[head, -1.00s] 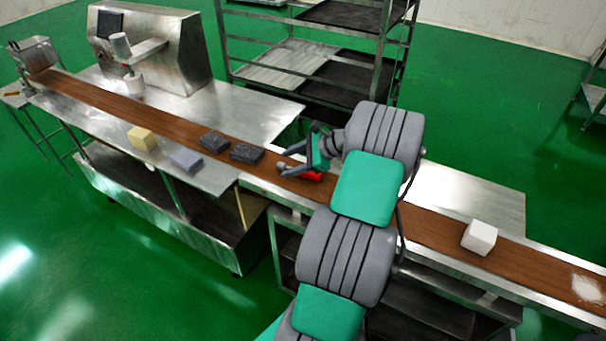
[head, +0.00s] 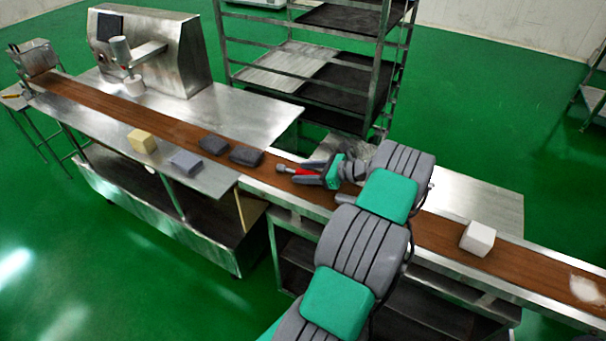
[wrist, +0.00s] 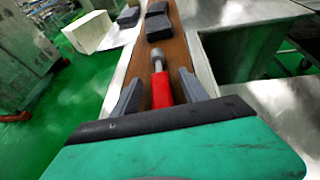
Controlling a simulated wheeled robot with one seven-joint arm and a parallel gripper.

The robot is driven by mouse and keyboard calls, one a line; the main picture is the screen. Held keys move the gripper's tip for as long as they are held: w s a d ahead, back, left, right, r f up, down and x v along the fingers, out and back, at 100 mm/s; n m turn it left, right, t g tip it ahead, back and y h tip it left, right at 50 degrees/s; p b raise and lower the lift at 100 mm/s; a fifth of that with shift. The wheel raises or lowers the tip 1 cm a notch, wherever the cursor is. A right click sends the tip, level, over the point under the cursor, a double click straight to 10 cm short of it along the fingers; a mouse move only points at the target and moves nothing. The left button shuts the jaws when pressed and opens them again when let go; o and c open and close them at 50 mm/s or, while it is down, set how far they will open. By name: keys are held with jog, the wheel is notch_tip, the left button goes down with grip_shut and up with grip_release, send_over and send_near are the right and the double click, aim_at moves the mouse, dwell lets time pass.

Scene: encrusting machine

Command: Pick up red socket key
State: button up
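The red socket key (head: 304,172) lies on the brown conveyor belt, its grey metal socket end pointing left, away from my gripper. In the wrist view the red handle (wrist: 161,92) runs between the fingers, with the metal end beyond the fingertips. My gripper (head: 306,172) is low over the belt, its fingers on either side of the handle. In the wrist view my gripper (wrist: 159,79) is open, with a gap between each finger and the handle. The back end of the handle is hidden by the gripper body.
Two dark blocks (head: 214,145) (head: 246,156) lie on the belt (head: 440,236) left of the key. A white block (head: 478,238) sits on it at the right. A yellow block (head: 142,141) and a grey block (head: 186,161) are on the metal table. A rack (head: 384,70) stands behind.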

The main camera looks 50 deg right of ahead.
grip_shut()
dwell(0.3)
jog(key=shift+r, duration=0.1)
